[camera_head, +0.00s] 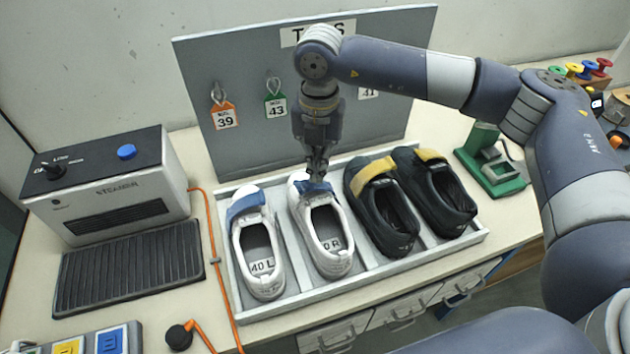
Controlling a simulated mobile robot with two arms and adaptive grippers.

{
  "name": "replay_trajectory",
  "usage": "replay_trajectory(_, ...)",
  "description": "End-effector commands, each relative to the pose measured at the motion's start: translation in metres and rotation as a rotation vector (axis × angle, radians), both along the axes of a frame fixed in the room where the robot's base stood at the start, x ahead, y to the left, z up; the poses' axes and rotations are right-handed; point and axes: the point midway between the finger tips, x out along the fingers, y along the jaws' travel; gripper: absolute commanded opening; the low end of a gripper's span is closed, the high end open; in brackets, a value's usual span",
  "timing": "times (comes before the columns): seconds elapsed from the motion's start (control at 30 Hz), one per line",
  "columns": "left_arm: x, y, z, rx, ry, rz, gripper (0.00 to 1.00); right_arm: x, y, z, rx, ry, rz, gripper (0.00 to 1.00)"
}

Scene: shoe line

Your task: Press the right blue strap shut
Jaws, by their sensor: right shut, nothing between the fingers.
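A white shoe marked 40 R (331,250) lies in the tray, toe to the back. Its blue strap (316,192) runs across the front of the shoe's opening. My right gripper (317,177) points down, shut and empty, right over this strap and partly hiding it. It looks to be touching the strap, but I cannot tell for sure. A second white shoe marked 40 L (262,275) lies to the left with its own blue strap (245,207). My left gripper is not in view.
Two black shoes with yellow straps (374,172) lie in the tray (357,285) on the right. A tag board (242,150) stands close behind. A steamer (110,185) and a dark ridged mat (130,268) are at the left. A green fixture (490,165) stands right of the tray.

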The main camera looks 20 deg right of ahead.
Motion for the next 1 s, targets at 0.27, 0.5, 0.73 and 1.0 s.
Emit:
replay_trajectory(0.27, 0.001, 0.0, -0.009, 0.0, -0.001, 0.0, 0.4, 0.0, 0.0, -0.01, 0.0, 0.0, 0.0, 0.0)
replay_trajectory(0.5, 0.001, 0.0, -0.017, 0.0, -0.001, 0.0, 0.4, 0.0, 0.0, -0.02, 0.0, 0.0, 0.0, 0.0)
replay_trajectory(0.73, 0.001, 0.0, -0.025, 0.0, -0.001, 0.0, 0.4, 0.0, 0.0, -0.029, 0.0, 0.0, 0.0, 0.0)
replay_trajectory(1.0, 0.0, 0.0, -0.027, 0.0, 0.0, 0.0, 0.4, 0.0, 0.0, -0.032, 0.0, 0.0, 0.0, 0.0)
